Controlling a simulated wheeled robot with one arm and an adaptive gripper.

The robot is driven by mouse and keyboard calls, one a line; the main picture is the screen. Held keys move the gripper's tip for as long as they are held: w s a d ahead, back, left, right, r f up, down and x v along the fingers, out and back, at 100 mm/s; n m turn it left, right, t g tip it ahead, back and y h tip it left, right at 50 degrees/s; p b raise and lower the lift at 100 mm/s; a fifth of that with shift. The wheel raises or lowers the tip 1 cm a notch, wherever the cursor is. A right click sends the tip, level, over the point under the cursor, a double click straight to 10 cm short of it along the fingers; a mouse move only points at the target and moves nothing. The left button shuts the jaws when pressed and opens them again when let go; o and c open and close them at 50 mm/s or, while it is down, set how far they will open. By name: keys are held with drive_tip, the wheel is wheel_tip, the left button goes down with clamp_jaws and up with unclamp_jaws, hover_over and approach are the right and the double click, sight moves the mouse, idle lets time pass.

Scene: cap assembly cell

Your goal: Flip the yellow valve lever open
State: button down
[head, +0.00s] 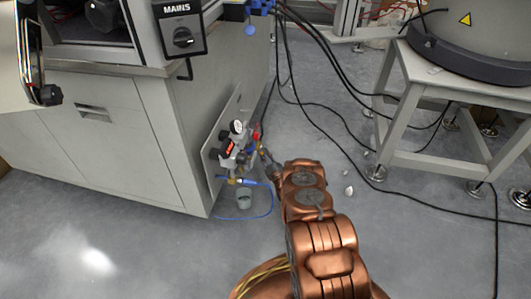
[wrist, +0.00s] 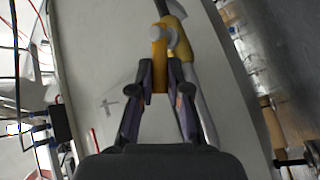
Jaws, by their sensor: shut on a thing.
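The yellow valve lever (wrist: 159,48) shows in the wrist view, upright in the picture between my fingertips. My gripper (wrist: 161,74) is shut on its lower end, one dark finger on each side. A grey round knob or pivot and a second yellow part (wrist: 176,12) lie just beyond it. In the head view, the valve assembly (head: 232,152) with a white gauge (head: 237,127) is mounted on a panel beside the cabinet. My gripper (head: 265,156) reaches it from the right. The lever itself is too small there to tell its angle.
A grey cabinet (head: 110,140) with a MAINS switch (head: 182,37) stands to the left. A small grey cup (head: 244,197) and a blue hose (head: 262,213) are on the floor below the valve. Black cables (head: 310,102) cross the floor behind. A grey stand (head: 430,150) is at right.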

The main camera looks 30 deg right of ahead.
drive_tip(key=shift+s, duration=0.1)
drive_tip(key=c, duration=1.4)
unclamp_jaws()
drive_tip(key=s+f, duration=0.2)
drive_tip(key=s, duration=0.9)
drive_tip(key=shift+s+f, duration=0.15)
drive_tip(key=shift+s, duration=0.2)
